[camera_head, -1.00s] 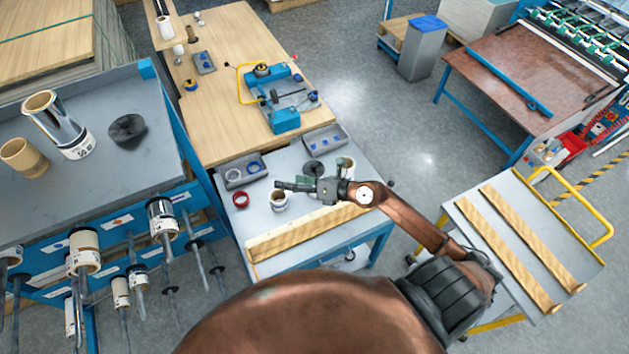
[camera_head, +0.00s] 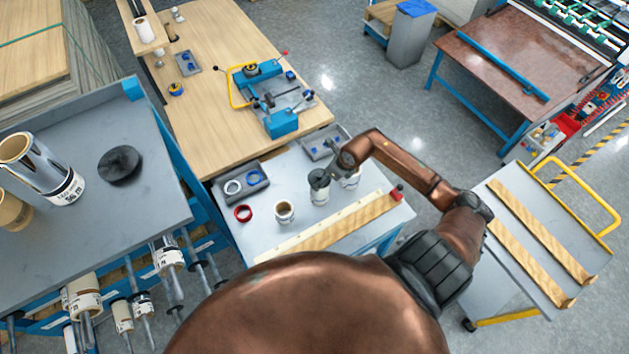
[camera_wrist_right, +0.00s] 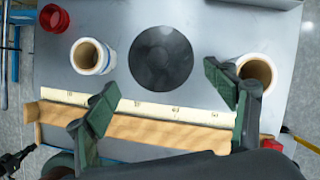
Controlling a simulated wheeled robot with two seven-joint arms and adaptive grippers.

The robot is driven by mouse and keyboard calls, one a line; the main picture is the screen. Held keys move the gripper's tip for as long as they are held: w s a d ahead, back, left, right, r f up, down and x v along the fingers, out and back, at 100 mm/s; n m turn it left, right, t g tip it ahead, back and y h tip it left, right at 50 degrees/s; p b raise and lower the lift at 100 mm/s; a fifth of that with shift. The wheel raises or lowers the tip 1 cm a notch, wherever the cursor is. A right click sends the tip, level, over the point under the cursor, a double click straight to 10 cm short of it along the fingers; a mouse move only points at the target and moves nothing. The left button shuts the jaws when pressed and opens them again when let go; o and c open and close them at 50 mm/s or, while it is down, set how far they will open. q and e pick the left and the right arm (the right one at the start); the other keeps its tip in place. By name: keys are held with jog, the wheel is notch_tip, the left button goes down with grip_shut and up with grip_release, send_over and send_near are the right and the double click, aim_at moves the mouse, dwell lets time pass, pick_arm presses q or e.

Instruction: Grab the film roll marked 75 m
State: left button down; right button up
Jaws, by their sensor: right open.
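No length marking is readable on either. My left gripper is not in view.
A wooden strip (camera_head: 335,228) lies along the table's near side, with a red ring (camera_head: 243,213) and grey trays (camera_head: 242,184) farther back. More rolls stand on the cart at left, including a shiny one (camera_head: 38,165). The workbench (camera_head: 215,50) adjoins behind.

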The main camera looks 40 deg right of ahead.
jog(key=shift+w+a+f, duration=0.1)
jog(key=shift+w+f, duration=0.55)
jog(key=shift+f+p, duration=0.5)
jog(key=shift+f, duration=0.15)
jog(key=shift+p+x, duration=0.65)
jog(key=shift+x, duration=1.55)
jog(key=shift+f, duration=0.25)
jog(key=shift+w, duration=0.1)
jog(key=c, duration=1.2)
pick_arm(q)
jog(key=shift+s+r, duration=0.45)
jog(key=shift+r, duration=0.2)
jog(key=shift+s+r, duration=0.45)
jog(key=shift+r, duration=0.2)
pick_arm(e)
jog(key=shift+r, duration=0.1)
jog(key=c, duration=0.7)
